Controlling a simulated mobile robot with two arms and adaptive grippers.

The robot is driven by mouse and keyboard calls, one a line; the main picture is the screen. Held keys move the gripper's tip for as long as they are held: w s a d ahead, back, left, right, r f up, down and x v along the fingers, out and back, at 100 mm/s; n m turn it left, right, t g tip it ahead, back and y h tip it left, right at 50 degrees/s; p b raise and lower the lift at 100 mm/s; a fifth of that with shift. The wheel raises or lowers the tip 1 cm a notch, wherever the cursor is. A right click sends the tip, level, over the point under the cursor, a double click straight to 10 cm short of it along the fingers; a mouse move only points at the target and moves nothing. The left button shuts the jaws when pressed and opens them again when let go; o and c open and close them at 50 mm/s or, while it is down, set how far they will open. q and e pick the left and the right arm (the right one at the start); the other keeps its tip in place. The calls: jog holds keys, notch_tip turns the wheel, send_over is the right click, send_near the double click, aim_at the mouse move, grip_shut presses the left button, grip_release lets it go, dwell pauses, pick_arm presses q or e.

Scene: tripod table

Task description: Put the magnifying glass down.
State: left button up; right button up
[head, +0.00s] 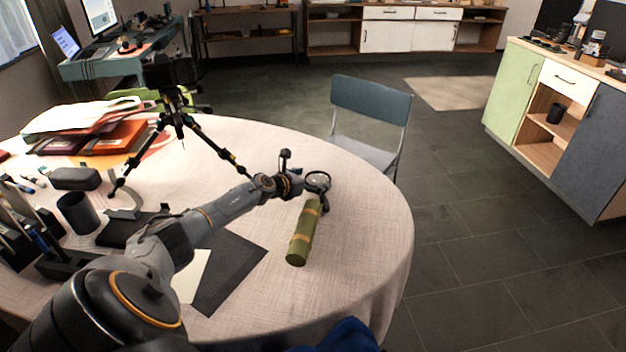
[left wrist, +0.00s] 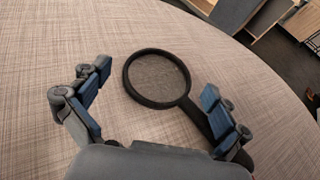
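The magnifying glass (head: 318,181) has a round black rim and a dark handle. It appears to lie flat on the pale cloth of the round table (head: 362,235), near the right side. In the left wrist view the magnifying glass (left wrist: 157,78) shows its lens between the fingers, and its handle runs toward the lower right, partly hidden by the right finger. My left gripper (head: 303,178) is over the table beside the glass. In the left wrist view my left gripper (left wrist: 156,82) has its fingers wide apart, with nothing clamped between them. My right gripper is not in view.
A green cylinder (head: 304,235) with tan bands lies just in front of the glass. A black tripod (head: 180,120) stands behind my left arm. A dark mat (head: 232,268) lies left of the cylinder. A chair (head: 368,105) stands at the table's far edge.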

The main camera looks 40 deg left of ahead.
pick_arm(q)
jog(key=shift+r, duration=0.1)
jog(key=shift+r, duration=0.1)
jog(key=shift+s+a+r+p, duration=0.1)
jog(key=shift+s+p, duration=0.25)
jog(key=shift+s, duration=0.1)
jog(key=p+v, duration=0.1)
jog(key=v, duration=0.8)
jog(key=shift+v, duration=0.9)
jog(key=shift+s+r, duration=0.1)
jog(key=shift+r, duration=0.1)
